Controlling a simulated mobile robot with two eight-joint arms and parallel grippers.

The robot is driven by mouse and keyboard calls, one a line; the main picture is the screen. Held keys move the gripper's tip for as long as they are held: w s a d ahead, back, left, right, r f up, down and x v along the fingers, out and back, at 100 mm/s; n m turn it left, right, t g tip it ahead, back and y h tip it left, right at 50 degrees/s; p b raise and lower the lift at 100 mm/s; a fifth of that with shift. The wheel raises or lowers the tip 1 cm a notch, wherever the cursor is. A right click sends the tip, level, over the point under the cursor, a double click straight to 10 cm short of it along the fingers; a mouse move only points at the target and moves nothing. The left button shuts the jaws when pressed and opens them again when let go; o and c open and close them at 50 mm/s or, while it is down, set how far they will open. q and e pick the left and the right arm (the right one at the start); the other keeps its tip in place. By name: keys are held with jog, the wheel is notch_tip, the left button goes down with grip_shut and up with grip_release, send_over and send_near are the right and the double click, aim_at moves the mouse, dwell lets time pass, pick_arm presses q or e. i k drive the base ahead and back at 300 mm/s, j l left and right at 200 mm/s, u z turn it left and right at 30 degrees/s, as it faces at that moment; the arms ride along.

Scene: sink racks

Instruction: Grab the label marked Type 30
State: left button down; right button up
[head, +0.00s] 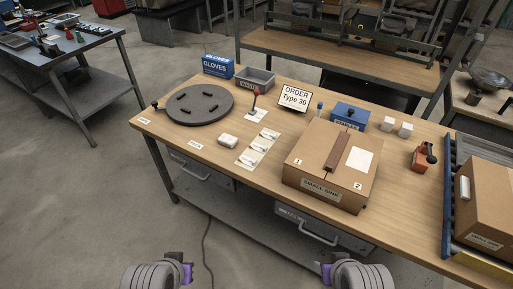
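An order sign (295,97) reading "ORDER Type 30" stands at the back of the wooden workbench. A strip with several small white labels (258,149) lies mid-bench, left of the cardboard box; its print is too small to read. A white item (228,141), perhaps a stack of labels, lies just left of the strip. My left gripper (186,273) and my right gripper (327,273) show only in part at the bottom edge, in front of the bench and well away from the labels. Their fingers cannot be made out.
A closed box marked "SMALL SINK" (316,172) stands right of the strip. A dark round turntable (199,104), a grey bin (256,80), a gloves box (218,66), a blue box (349,115) and an orange tool (421,160) are also on the bench. Its front-left edge is mostly clear.

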aim_at(265, 134)
jog(key=i+j, duration=0.25)
jog(key=i+j+u, duration=0.15)
jog(key=i+j, duration=0.15)
jog(key=i, duration=0.15)
jog(key=i+l, duration=0.4)
